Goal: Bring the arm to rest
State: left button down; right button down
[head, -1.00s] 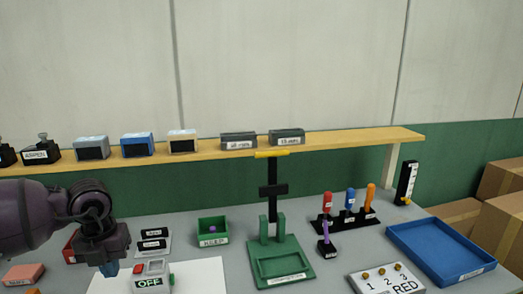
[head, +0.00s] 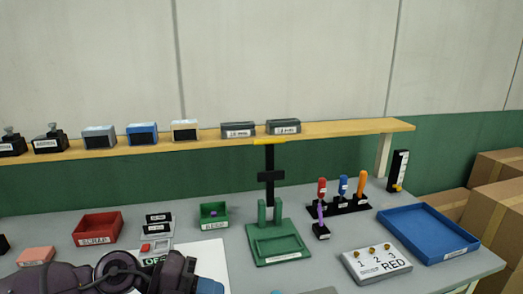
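My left arm (head: 125,275) lies low across the bottom left of the head view, over the table's front area. A bluish tip (head: 209,286) shows at its right end, at the bottom edge. Whether the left gripper's fingers are open or shut does not show. The arm covers part of the white sheet (head: 208,258) and most of the grey switch box (head: 156,246) with the OFF label. My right gripper is not in view.
A red SCRAP bin (head: 97,228), a green KEEP bin (head: 214,215), a green fixture (head: 277,248), a tool rack (head: 342,208) and a blue tray (head: 428,232) stand on the grey table. A wooden shelf (head: 345,128) with several boxes runs behind. Cartons (head: 490,195) stand at right.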

pick_arm(q)
notch_tip(320, 180, up, 5)
jog(key=w+a+n+t+h, duration=0.1)
jog(key=w+a+n+t, duration=0.1)
jog(key=n+t, duration=1.15)
jog(key=s+a+f+n+t+y, duration=0.1)
jog(key=a+f+n+t+y, duration=0.15)
jog(key=a+n+y, duration=0.35)
jog(key=a+f+n+t+y, duration=0.1)
jog(key=a+f+n+y, duration=0.3)
jog(key=n+y, duration=0.3)
jog(key=s+a+f+n+g+y, duration=0.4)
jog(key=s+a+f+n+g, duration=0.15)
jog(key=s+f+g, duration=0.35)
jog(key=s+a+f+n+g+h, duration=0.1)
jog(key=s+f+g, duration=0.2)
jog(key=s, duration=0.4)
jog(key=s+f+g, duration=0.3)
jog(key=s+f, duration=0.1)
jog(key=s, duration=0.2)
jog(key=w+f+t, duration=0.7)
jog(key=f+t, duration=0.1)
jog(key=f, duration=0.1)
jog(key=shift+w+f+m+t+h, duration=0.2)
jog(key=shift+f+m+t+h, duration=0.1)
jog(key=shift+f, duration=0.1)
